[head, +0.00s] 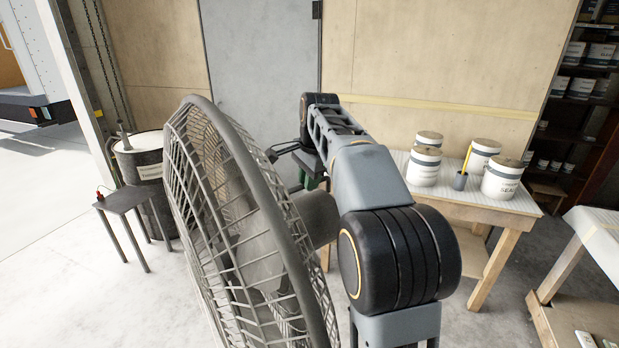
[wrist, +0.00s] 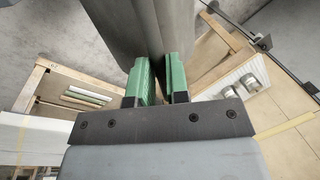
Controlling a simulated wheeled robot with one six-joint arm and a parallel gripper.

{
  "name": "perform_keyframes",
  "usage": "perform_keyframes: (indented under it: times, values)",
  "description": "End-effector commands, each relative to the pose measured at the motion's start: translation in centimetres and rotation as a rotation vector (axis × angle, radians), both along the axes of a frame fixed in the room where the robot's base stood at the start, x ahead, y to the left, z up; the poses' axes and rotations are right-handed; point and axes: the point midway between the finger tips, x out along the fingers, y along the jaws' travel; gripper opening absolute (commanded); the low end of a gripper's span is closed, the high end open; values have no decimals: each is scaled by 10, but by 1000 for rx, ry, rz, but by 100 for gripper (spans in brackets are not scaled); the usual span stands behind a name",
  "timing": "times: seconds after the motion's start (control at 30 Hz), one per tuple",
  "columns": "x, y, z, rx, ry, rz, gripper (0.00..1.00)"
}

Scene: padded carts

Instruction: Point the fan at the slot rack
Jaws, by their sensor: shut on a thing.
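A large grey caged fan (head: 250,215) stands close in front in the head view, its round cage turned left and toward the camera. Its motor housing (head: 318,218) sticks out behind the cage on the right. My gripper (head: 312,180) is at the back of the fan, partly hidden by the cage and my arm. In the wrist view its green fingers (wrist: 160,82) are shut on a grey part of the fan (wrist: 135,35). I cannot make out a slot rack for certain in either view.
A table (head: 450,190) with several white tubs stands behind my arm. A small grey stand (head: 122,200) and a dark drum (head: 150,170) are left of the fan. Another wooden table (head: 600,225) is at the right edge. Open concrete floor (head: 50,220) lies at left.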

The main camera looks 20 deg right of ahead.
Motion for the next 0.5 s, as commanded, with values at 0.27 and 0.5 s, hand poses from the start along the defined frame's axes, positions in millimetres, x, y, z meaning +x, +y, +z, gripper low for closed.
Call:
perform_keyframes:
  times: [0.27, 0.5]
  values:
    - [0, -1, 0, 2, 0, -9, 27]
    - [-1, -1, 0, 1, 1, -8, 40]
